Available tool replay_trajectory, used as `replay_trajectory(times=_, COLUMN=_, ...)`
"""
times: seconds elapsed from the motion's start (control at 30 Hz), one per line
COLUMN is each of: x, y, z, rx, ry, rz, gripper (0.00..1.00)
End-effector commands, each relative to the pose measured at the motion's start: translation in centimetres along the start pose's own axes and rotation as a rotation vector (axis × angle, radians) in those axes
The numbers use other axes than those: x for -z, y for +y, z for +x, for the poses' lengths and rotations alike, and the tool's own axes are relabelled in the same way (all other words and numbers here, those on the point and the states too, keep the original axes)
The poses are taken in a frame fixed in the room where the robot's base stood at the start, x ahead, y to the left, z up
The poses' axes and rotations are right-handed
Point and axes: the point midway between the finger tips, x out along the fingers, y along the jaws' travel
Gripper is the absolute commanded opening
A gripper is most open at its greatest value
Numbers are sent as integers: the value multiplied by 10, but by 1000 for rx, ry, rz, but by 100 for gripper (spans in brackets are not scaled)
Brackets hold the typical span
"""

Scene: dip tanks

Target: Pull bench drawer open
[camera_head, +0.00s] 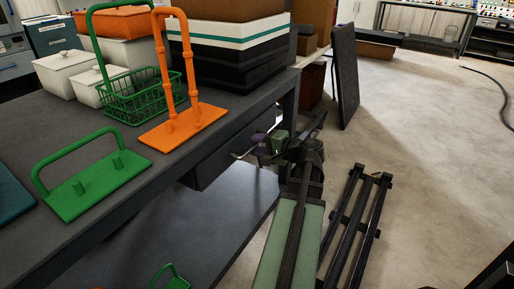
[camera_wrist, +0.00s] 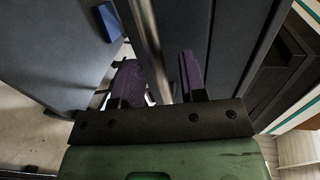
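The dark grey bench drawer (camera_head: 222,158) sits under the bench top and looks shut or nearly so. Its thin metal handle (camera_head: 241,154) shows just left of my gripper (camera_head: 262,146). In the wrist view, my gripper (camera_wrist: 158,62) has two purple fingers standing apart. The shiny handle bar (camera_wrist: 150,45) runs between them, with a gap visible towards each finger. Whether either finger touches the bar is hard to tell. The drawer front (camera_wrist: 183,22) is close ahead of the fingers.
The bench top (camera_head: 125,180) carries a green handled plate (camera_head: 92,190), an orange one (camera_head: 182,128), a green wire basket (camera_head: 145,97) and white bins (camera_head: 65,72). A dark panel (camera_head: 346,78) leans beyond the bench. Open floor (camera_head: 430,150) lies to the right.

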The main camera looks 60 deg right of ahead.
Motion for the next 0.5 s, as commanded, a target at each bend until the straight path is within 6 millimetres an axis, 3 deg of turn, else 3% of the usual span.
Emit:
replay_trajectory(times=0.1, x=0, y=1, z=11, rx=0, ry=-1, rz=0, gripper=39)
replay_trajectory(times=0.33, x=0, y=0, z=12, rx=0, ry=0, rz=0, gripper=39)
replay_trajectory(times=0.5, x=0, y=0, z=12, rx=0, ry=0, rz=0, gripper=14)
